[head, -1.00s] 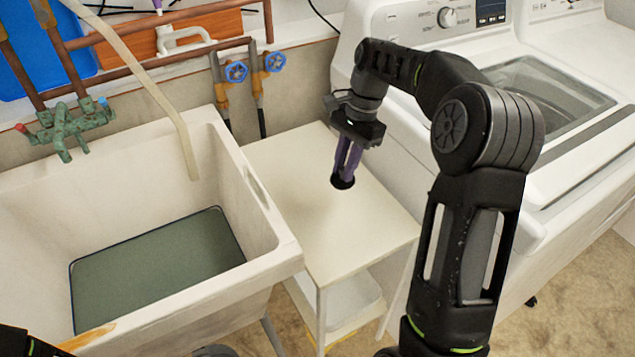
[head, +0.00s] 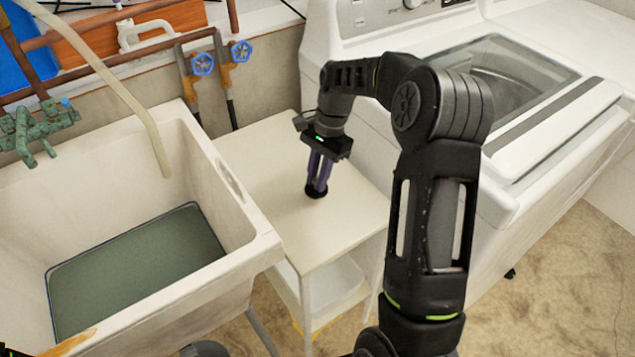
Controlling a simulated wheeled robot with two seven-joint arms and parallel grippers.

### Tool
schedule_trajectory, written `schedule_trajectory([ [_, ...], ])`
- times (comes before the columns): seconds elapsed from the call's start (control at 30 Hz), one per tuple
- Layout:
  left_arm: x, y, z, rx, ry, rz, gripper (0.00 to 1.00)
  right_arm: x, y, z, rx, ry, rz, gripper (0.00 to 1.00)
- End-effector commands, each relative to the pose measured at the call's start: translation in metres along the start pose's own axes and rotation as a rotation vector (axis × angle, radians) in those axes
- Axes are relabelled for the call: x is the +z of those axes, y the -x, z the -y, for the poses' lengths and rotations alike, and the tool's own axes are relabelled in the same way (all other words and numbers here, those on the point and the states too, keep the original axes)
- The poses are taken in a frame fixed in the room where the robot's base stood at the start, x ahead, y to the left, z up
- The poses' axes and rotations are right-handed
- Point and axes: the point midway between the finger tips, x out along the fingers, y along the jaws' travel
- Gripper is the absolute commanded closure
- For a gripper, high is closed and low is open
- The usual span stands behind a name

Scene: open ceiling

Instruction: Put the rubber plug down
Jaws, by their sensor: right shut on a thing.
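The rubber plug (head: 316,192) is a small black disc between the tips of my right gripper (head: 318,184). The gripper has purple fingers, points down and is shut on the plug. The plug is at or just above the top of the white side table (head: 350,215); I cannot tell whether it touches. The fingers hide part of the plug. My left gripper is not in view; only a dark bit of my arm shows at the lower left corner.
A sink (head: 262,250) with greenish water (head: 140,265) stands left of the table. A white washing machine (head: 540,150) stands to the right. Pipes with blue valves (head: 240,51) run behind. The tabletop around the plug is clear.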

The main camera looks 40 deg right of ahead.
Motion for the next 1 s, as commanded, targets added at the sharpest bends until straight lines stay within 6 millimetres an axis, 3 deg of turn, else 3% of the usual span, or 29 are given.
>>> schedule_trajectory([
  [0.13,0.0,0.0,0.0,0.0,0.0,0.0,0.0,-0.005,-0.019,0.0,0.001,-0.001,0.0,1.0],
  [0.53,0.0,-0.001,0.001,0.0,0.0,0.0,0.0,-0.007,-0.025,0.0,0.0,0.0,0.0,1.0],
  [0.57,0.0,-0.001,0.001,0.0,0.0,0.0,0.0,-0.007,-0.025,0.0,0.0,0.0,0.0,0.81],
  [0.6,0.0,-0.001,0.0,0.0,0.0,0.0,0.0,-0.007,-0.024,0.0,-0.001,0.0,0.0,0.77],
  [0.8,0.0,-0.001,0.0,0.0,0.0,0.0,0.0,-0.007,-0.024,0.0,0.0,0.0,0.0,0.61],
  [1.0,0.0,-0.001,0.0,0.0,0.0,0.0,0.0,-0.007,-0.024,0.0,0.0,0.0,0.0,0.6],
])
